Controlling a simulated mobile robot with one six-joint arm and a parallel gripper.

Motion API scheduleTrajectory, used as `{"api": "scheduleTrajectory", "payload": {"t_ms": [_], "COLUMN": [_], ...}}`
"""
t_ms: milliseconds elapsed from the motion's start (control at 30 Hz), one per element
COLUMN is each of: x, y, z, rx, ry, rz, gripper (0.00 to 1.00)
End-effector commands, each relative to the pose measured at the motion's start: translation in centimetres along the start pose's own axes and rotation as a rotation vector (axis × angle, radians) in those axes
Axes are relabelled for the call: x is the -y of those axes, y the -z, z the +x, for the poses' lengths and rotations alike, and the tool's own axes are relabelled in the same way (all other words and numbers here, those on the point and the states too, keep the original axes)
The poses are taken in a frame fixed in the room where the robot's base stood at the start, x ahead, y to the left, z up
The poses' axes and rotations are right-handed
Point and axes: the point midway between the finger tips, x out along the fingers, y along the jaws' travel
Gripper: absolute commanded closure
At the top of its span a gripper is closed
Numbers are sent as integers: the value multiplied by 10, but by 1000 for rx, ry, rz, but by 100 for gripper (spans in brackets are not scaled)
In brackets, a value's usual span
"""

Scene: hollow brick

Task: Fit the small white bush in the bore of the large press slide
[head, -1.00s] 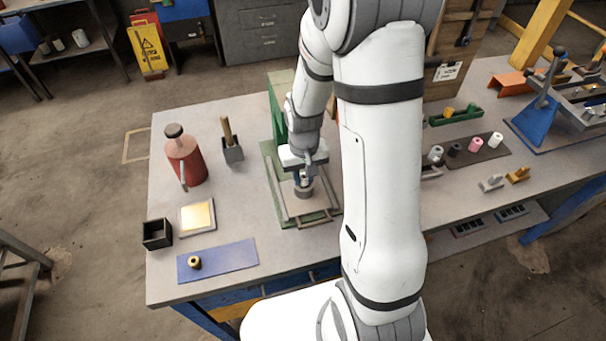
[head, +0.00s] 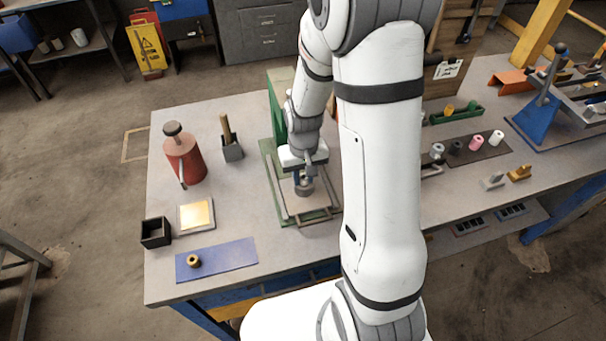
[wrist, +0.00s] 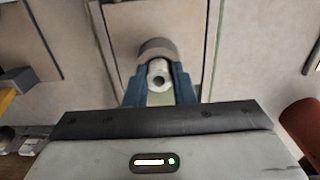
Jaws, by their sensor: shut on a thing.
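My gripper (wrist: 158,88) is shut on a small white bush (wrist: 159,70), which shows its round end and hole between the two blue fingers. Just beyond the bush is a larger grey round piece (wrist: 155,45), taken as the press slide's bore part. It also shows in the head view (head: 304,189), on the plate of the green press (head: 279,100). The bush lines up roughly with this piece. I cannot tell whether its far end is inside the bore or just above it. In the head view my gripper (head: 304,178) hides most of the bush.
A dark mat (head: 490,150) with several bushes lies right of my arm. Left of the press are a red can (head: 186,160), a grey holder (head: 232,152), a lit square panel (head: 196,215), a black box (head: 156,233) and a blue mat (head: 235,256) with a brass ring (head: 193,261).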

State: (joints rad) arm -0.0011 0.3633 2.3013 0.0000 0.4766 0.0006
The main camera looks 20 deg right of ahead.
Motion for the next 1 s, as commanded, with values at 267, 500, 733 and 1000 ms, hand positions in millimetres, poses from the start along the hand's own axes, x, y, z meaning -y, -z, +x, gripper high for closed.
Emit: {"api": "scheduleTrajectory", "payload": {"t_ms": [267, 500, 733, 1000], "x": [0, 0, 0, 0], "y": [0, -1, -1, -2], "z": [2, 4, 4, 6], "rx": [1, 2, 4, 7], "ry": [0, 0, 0, 0], "rz": [0, -1, -1, -1], "gripper": [98, 98, 98, 65]}}
